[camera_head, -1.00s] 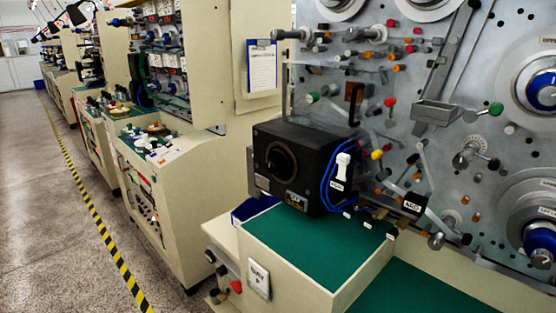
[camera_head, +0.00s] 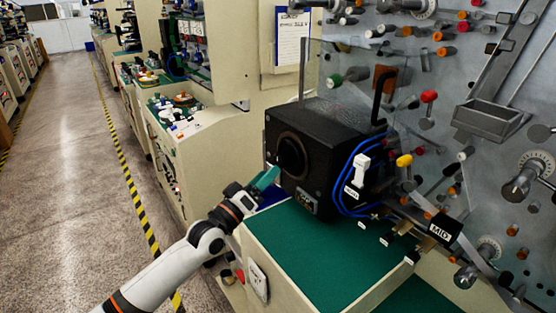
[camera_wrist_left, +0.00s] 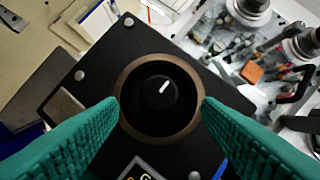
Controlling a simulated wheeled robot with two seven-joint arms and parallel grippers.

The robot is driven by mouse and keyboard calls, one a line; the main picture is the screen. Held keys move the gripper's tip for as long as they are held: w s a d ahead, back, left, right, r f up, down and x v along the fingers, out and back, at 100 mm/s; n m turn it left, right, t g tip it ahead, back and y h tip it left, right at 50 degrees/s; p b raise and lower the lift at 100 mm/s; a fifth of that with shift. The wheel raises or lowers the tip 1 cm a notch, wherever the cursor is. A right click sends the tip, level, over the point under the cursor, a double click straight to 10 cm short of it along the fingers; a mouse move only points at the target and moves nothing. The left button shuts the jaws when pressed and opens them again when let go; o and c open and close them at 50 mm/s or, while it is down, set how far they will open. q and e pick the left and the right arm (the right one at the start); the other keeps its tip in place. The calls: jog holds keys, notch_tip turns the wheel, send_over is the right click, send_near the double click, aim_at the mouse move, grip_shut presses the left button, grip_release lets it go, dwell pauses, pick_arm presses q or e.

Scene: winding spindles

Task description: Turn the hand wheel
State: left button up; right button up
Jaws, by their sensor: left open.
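The hand wheel (camera_head: 292,157) is a dark round ring on the front face of a black box (camera_head: 340,146). In the left wrist view the wheel (camera_wrist_left: 124,90) shows as a brownish ring around a black knob (camera_wrist_left: 158,92) with a white mark. My left gripper (camera_head: 268,178) is in front of the box, close to the wheel. In the wrist view its two green fingers (camera_wrist_left: 160,108) are spread to either side of the ring. It is open and holds nothing. I cannot tell whether the fingertips touch the ring. My right gripper is not in view.
The box stands on a green-topped bench (camera_head: 320,250) with a cream edge. Blue cables (camera_head: 345,180) hang at its right side. A grey panel (camera_head: 440,75) with many coloured knobs and rods rises behind. The floor aisle (camera_head: 80,180) at left is open.

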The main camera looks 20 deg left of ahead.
aim_at(278, 164)
pick_arm(q)
jog(key=x, duration=0.4)
jog(key=shift+w+p, duration=0.3)
jog(key=shift+p, duration=0.1)
jog(key=shift+w+d+r, duration=0.15)
jog(key=shift+w+d, duration=0.05)
jog(key=shift+w, duration=0.15)
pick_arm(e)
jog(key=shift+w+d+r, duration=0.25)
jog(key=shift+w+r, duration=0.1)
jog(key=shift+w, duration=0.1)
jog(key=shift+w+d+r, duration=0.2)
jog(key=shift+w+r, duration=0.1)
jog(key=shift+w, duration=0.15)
